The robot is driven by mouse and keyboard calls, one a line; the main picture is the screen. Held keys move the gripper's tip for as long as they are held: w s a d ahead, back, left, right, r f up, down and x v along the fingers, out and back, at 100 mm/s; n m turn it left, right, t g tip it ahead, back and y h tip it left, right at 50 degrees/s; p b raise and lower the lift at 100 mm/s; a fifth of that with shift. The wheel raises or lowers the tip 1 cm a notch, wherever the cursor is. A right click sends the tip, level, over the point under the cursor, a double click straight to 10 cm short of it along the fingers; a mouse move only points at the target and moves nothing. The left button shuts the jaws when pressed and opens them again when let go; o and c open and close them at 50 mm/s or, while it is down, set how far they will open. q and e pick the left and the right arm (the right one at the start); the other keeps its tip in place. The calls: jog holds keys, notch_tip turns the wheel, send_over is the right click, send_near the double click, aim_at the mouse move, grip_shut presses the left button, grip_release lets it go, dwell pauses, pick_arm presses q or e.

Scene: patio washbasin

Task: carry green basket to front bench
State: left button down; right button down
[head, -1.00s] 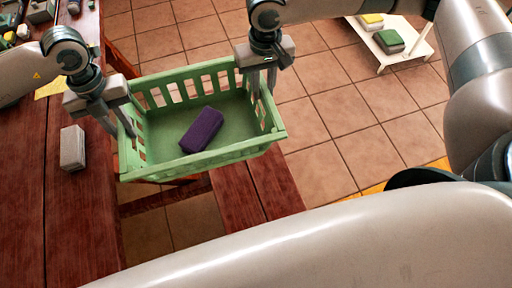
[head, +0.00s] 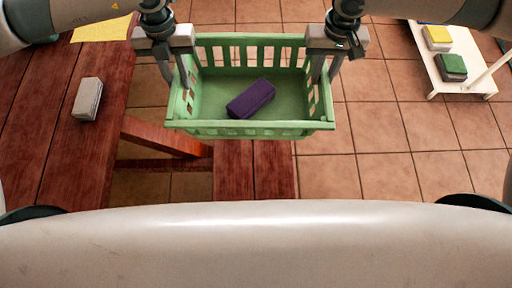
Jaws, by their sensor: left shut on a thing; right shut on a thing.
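The green basket (head: 250,128) hangs level between my two grippers in the head view, with a purple block (head: 251,98) lying inside on its floor. My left gripper (head: 180,82) is shut on the basket's left end wall. My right gripper (head: 322,80) is shut on its right end wall. A reddish wooden bench (head: 253,172) shows below the basket's near side, partly hidden by the basket and by my own body. Whether this is the front bench I cannot tell.
A wooden table (head: 40,150) at the left carries a grey-white block (head: 88,99) and a yellow sheet (head: 102,29). A low white rack (head: 455,84) at the right holds a yellow item (head: 438,38) and a green item (head: 452,67). Tiled floor between is clear.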

pick_arm(q)
jog(key=shift+a+f, duration=0.2)
jog(key=shift+a, duration=0.05)
pick_arm(e)
jog(key=shift+d+f, duration=0.15)
